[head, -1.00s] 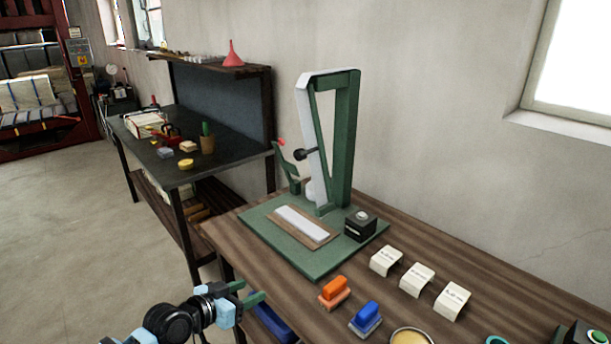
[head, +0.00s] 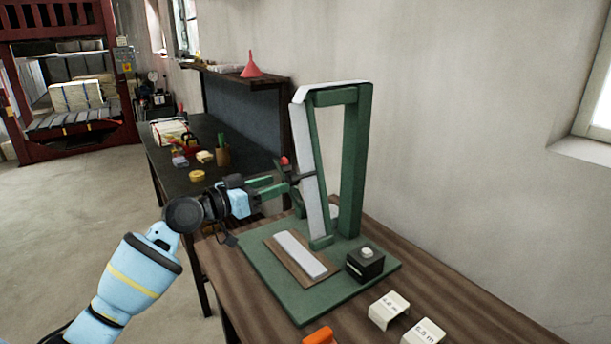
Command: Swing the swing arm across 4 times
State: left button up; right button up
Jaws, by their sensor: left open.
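The swing device stands on a green base plate (head: 330,292) on the wooden bench. It has an upright green frame (head: 352,160) and a long pale swing arm (head: 312,165) hanging at its left side, slightly tilted. A dark knob (head: 303,177) sticks out of the arm's left side. My left gripper (head: 285,186) is open, its green fingers pointing right, right beside the knob. I cannot tell whether the fingers touch it. A small red tip (head: 284,160) shows just above the fingers; its lever is partly hidden. My right gripper is not in view.
A white strip on a brown board (head: 290,268) and a black box with a pale button (head: 365,263) are on the base plate. A dark side table (head: 190,180) stands behind left.

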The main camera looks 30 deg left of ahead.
aim_at(288, 180)
pick_arm(q)
jog(key=shift+s+r, duration=0.1)
jog(key=shift+w, duration=0.2)
jog(key=p+x, duration=0.1)
jog(key=x, duration=0.5)
jog(key=shift+w+d, duration=0.25)
jog(key=shift+w, duration=0.4)
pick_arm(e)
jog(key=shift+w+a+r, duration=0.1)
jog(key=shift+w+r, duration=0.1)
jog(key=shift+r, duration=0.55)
pick_arm(q)
jog(key=shift+c, duration=0.2)
grip_shut()
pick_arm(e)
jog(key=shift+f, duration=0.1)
